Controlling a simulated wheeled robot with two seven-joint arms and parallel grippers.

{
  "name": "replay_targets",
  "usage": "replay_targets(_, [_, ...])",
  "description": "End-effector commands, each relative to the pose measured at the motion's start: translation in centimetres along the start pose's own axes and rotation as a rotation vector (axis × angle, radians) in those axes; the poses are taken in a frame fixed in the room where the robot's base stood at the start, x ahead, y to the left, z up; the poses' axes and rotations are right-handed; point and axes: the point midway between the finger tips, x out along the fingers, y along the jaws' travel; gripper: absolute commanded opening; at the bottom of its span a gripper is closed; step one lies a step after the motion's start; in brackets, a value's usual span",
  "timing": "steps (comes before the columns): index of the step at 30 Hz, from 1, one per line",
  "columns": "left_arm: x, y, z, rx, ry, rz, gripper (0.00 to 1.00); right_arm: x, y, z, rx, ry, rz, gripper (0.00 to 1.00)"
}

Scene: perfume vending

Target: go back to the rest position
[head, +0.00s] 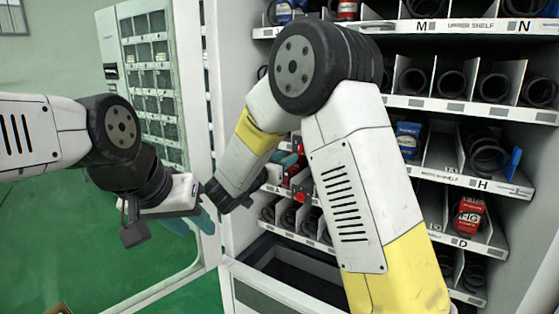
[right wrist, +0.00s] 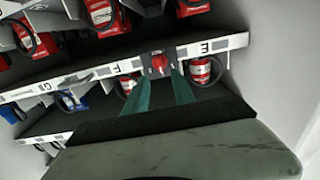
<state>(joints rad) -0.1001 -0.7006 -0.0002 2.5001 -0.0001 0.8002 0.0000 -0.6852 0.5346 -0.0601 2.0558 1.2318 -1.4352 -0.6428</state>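My left gripper (head: 192,222) hangs at the left, in front of the open glass door; its teal fingers look apart, with nothing seen between them. My right gripper (head: 294,172) is inside the vending cabinet (head: 232,120), in front of the lower shelves and partly hidden by my right arm. In the right wrist view its teal fingers (right wrist: 162,80) are apart.
Shelves with dark coils and several boxes surround my right arm. A red box (head: 469,215) stands near label D, and a blue box (head: 408,138) is one shelf higher. The door frame (head: 205,150) stands between my two arms. Green floor (head: 90,250) lies open at the left.

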Motion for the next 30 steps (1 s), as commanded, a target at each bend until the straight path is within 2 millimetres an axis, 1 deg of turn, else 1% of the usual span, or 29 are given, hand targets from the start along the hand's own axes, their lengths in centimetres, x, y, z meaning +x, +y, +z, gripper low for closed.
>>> replay_targets(8, [0.0, 0.0, 0.0, 0.0, -0.001, 0.0, 0.36, 0.1, 0.0, 0.0, 0.001, -0.001, -0.001, 0.31])
replay_targets(11, [0.0, 0.0, 0.0, 0.0, -0.001, 0.0, 0.36, 0.5, 0.0, -0.5, 0.027, -0.018, -0.031, 0.31])
replay_targets(14, [0.0, 0.0, 0.0, 0.0, -0.001, 0.0, 0.36, 1.4, -0.3, -1.9, 0.093, -0.068, -0.124, 0.31])
replay_targets(15, [0.0, 0.0, 0.0, 0.0, 0.0, 0.0, 0.36, 1.8, -0.4, -2.6, 0.126, -0.098, -0.18, 0.31])
replay_targets(18, [0.0, 0.0, 0.0, 0.0, 0.0, 0.0, 0.36, 1.8, -0.5, -4.9, 0.206, -0.186, -0.35, 0.31])
replay_targets(20, [0.0, 0.0, 0.0, 0.0, -0.001, 0.0, 0.36, 1.0, -0.2, -6.2, 0.236, -0.242, -0.454, 0.31])
replay_targets(23, [0.0, 0.0, 0.0, 0.0, -0.001, 0.0, 0.36, -1.2, 1.0, -7.6, 0.25, -0.341, -0.609, 0.31])
replay_targets(26, [0.0, 0.0, 0.0, 0.0, -0.001, 0.0, 0.36, -4.2, 3.4, -8.2, 0.222, -0.445, -0.735, 0.31])
replay_targets(29, [0.0, 0.0, 0.0, 0.0, 0.0, 0.0, 0.36, -7.8, 7.0, -7.6, 0.158, -0.56, -0.819, 0.31])
replay_targets(30, [0.0, 0.0, 0.0, 0.0, 0.0, 0.0, 0.36, -9.4, 8.8, -7.0, 0.123, -0.609, -0.839, 0.31])
